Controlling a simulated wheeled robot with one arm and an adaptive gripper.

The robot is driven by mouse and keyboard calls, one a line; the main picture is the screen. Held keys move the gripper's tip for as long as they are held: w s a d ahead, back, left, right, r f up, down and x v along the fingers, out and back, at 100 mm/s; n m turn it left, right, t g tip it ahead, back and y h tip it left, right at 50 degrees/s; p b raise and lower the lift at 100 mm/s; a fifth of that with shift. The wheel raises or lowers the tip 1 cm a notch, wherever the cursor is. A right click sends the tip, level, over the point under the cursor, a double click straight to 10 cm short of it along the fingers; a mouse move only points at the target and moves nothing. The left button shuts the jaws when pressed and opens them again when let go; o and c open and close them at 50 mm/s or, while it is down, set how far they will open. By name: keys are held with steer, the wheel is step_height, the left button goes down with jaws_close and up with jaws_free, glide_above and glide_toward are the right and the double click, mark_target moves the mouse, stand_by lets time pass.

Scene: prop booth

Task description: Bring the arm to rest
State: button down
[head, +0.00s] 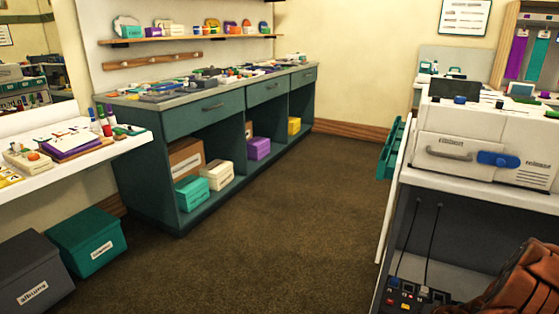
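My arm and my gripper do not show in the head view, so its pose and whether it is open or shut are hidden. The task names no other object. The nearest equipment is a white machine (465,150) with a grey handle and a blue lever marked "release" (497,159). It stands on a white counter (480,190) at the right.
A long green cabinet (180,130) with a cluttered top and open shelves stands at the back left. A white table (110,150) and lidded boxes (88,240) are at left. A brown leather bag (520,283) is at bottom right. The carpet (260,240) between is clear.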

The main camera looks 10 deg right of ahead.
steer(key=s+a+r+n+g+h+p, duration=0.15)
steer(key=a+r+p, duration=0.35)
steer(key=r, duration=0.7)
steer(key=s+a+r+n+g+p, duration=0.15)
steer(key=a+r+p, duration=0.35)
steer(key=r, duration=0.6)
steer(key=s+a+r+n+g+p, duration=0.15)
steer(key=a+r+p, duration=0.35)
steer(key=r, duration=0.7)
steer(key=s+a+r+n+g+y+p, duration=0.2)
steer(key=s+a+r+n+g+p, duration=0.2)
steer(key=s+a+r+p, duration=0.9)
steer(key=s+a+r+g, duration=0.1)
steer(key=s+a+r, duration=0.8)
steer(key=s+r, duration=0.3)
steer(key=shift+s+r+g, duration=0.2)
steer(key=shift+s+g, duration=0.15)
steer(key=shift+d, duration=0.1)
